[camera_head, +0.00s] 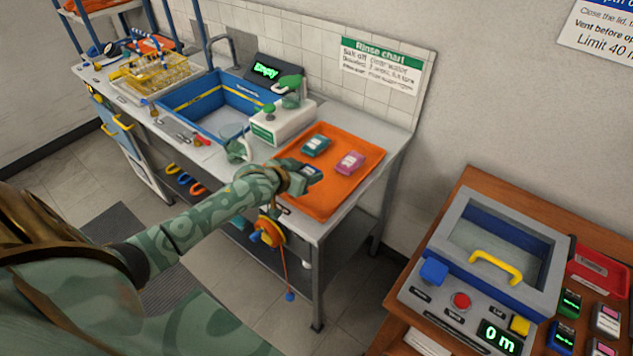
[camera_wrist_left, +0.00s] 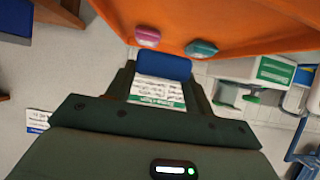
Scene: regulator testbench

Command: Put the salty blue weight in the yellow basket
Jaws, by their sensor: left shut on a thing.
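My left gripper (camera_head: 297,177) is shut on a dark blue weight (camera_head: 312,172), at the left side of the orange tray (camera_head: 330,203). In the left wrist view the blue weight (camera_wrist_left: 163,65) sits between the two fingers; I cannot tell whether salt is on it. Whether it touches the tray is unclear. A yellow wire basket (camera_head: 160,74) stands at the far left end of the counter, beyond the blue sink. A teal weight (camera_head: 316,145) and a pink weight (camera_head: 350,162) lie on the orange tray. My right gripper is not in view.
The blue sink (camera_head: 188,105) and a white device with green parts (camera_head: 283,122) stand between tray and basket. A tap (camera_head: 222,48) rises behind the sink. Small tools (camera_head: 178,130) lie along the counter front. A lidded grey-blue machine (camera_head: 490,245) stands at right.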

